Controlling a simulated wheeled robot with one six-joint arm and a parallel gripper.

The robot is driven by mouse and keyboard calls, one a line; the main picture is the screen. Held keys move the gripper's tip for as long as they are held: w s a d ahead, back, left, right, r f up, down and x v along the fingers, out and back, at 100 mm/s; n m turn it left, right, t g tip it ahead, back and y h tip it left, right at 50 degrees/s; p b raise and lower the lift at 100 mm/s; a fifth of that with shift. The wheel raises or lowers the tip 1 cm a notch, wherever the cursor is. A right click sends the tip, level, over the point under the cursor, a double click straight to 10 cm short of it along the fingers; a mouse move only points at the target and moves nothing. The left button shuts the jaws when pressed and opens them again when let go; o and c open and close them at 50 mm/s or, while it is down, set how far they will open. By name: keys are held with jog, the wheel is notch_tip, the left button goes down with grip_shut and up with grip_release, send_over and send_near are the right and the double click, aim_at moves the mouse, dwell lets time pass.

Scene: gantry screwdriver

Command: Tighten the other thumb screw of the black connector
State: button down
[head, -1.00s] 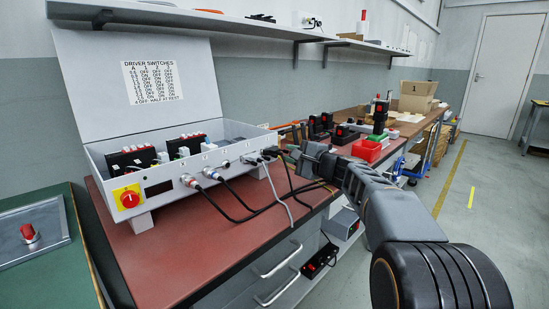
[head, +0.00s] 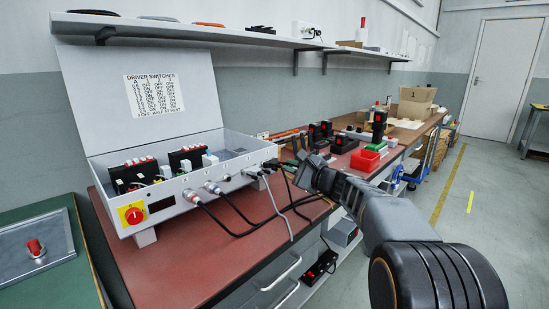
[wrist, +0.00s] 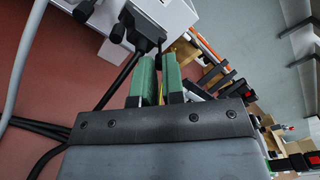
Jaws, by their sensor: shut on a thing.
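The black connector (wrist: 148,32) is plugged into the side of the grey driver box (head: 190,185). In the wrist view one black thumb screw (wrist: 118,33) stands free on its left side. My gripper (wrist: 160,72) has its green fingers around the other thumb screw (wrist: 160,60), on the right side of the connector, and is shut on it. The fingers hide most of this screw. In the head view my gripper (head: 293,165) is at the right end of the box front, by the small, dark connector (head: 272,164).
Black and grey cables hang from the box front onto the red bench top (head: 190,262). A shelf (head: 200,30) runs above.

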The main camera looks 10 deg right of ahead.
jog(key=m+p, duration=0.7)
jog(key=m, duration=0.1)
jog(key=c, duration=1.4)
grip_release()
jog(key=shift+v, duration=3)
